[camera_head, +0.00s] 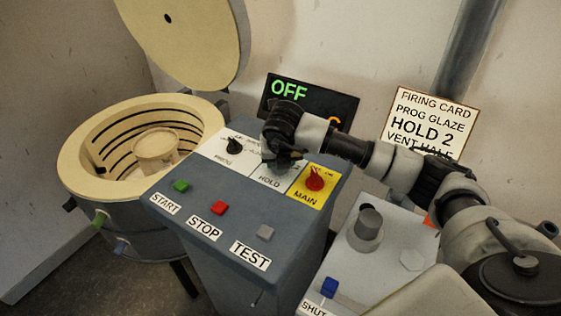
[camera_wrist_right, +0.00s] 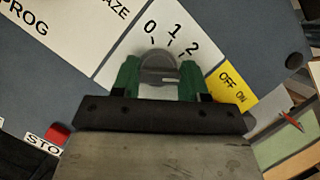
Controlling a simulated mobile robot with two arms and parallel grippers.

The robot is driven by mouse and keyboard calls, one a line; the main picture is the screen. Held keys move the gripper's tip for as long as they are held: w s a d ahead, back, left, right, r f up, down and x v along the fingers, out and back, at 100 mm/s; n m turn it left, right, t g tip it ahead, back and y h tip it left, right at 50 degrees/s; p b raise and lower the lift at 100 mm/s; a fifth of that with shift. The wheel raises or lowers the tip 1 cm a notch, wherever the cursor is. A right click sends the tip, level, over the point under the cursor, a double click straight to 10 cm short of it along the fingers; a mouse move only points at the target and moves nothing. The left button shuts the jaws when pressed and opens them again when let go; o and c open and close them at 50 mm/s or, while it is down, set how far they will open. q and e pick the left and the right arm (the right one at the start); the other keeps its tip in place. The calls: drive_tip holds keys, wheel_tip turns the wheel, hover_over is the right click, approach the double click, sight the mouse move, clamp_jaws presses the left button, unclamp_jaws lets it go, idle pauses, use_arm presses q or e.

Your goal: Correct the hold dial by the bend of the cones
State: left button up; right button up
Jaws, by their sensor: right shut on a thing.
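The control box (camera_head: 228,240) carries a HOLD dial, hidden under my right gripper (camera_head: 283,160) in the head view. In the right wrist view, the grey round HOLD dial (camera_wrist_right: 158,68) sits between the green fingers of my right gripper (camera_wrist_right: 158,85), which is shut on it. Marks 0, 1 and 2 show above the dial; I cannot tell which one it points to. A firing card (camera_head: 430,122) on the wall reads PROG GLAZE, HOLD 2, and VENT, partly covered. The kiln (camera_head: 80,170) stands open with a cream round piece (camera_head: 155,148) inside; I cannot make out cones. My left gripper is out of view.
A black PROG knob (camera_head: 234,147) and a red MAIN switch (camera_head: 315,178) flank the dial. Green START (camera_head: 181,186), red STOP (camera_head: 219,208) and grey TEST (camera_head: 265,232) buttons sit in front. A display (camera_head: 290,92) reads OFF. The kiln lid (camera_head: 190,35) stands raised.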

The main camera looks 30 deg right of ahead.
drive_tip(key=shift+r, duration=0.1)
idle(0.4)
drive_tip(key=o, duration=0.9)
drive_tip(key=b+v, duration=0.2)
drive_tip(key=v, duration=0.8)
drive_tip(key=shift+s+r, duration=0.1)
drive_tip(key=shift+r, duration=0.25)
